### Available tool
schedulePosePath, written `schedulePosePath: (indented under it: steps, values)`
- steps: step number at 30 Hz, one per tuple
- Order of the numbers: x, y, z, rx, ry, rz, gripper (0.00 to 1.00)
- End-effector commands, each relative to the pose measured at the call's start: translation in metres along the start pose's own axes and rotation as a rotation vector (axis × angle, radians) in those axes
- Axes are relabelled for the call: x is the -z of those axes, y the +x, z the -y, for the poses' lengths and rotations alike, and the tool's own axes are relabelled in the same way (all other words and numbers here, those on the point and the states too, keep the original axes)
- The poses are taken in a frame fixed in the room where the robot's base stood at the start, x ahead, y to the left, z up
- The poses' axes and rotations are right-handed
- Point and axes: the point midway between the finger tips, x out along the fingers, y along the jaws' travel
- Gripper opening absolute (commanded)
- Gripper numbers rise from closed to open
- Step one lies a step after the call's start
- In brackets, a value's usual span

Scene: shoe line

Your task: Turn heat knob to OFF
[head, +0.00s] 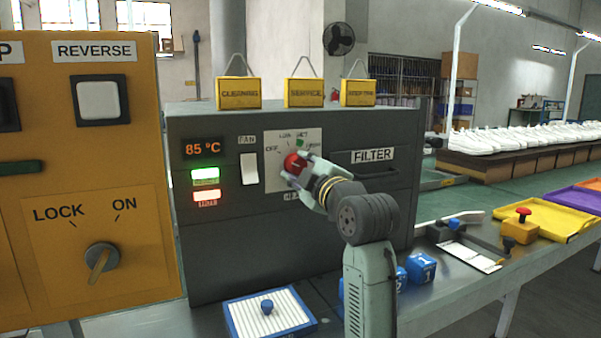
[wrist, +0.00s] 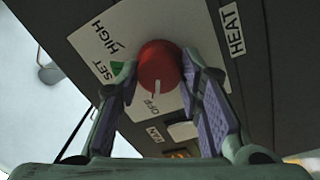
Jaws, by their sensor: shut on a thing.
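The heat knob (head: 293,162) is round and red, on a white plate of the dark grey machine front. In the wrist view the knob (wrist: 160,66) carries a white pointer line, which points down toward the OFF label (wrist: 152,107). The SET and HIGH labels lie to its left, with a green mark by SET. My gripper (head: 299,169) is at the knob, one finger on each side. In the wrist view my gripper (wrist: 157,76) is shut on the knob. The fingers cover part of the plate, and the LOW label is hidden there.
The machine's display (head: 203,147) reads 85 °C, above a lit green lamp (head: 205,175) and a lit red lamp (head: 207,196). A white fan switch (head: 249,169) is left of the knob plate. A FILTER handle (head: 365,174) is to the right. A yellow panel (head: 140,190) stands at left.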

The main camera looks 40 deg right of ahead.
Motion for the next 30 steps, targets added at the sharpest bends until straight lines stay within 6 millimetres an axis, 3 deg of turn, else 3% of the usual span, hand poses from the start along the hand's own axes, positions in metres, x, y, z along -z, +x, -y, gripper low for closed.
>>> schedulePosePath:
  steps: [14, 15, 23, 30]
  values:
    - [-0.0004, 0.0001, 0.0010, 0.003, -0.014, 0.000, 0.06]
    - [-0.0004, 0.0001, 0.0010, 0.003, -0.014, 0.000, 0.36]
    - [-0.0002, 0.0000, 0.0005, 0.002, -0.013, -0.001, 0.53]
    - [-0.0001, 0.0000, 0.0002, 0.001, -0.013, -0.001, 0.54]
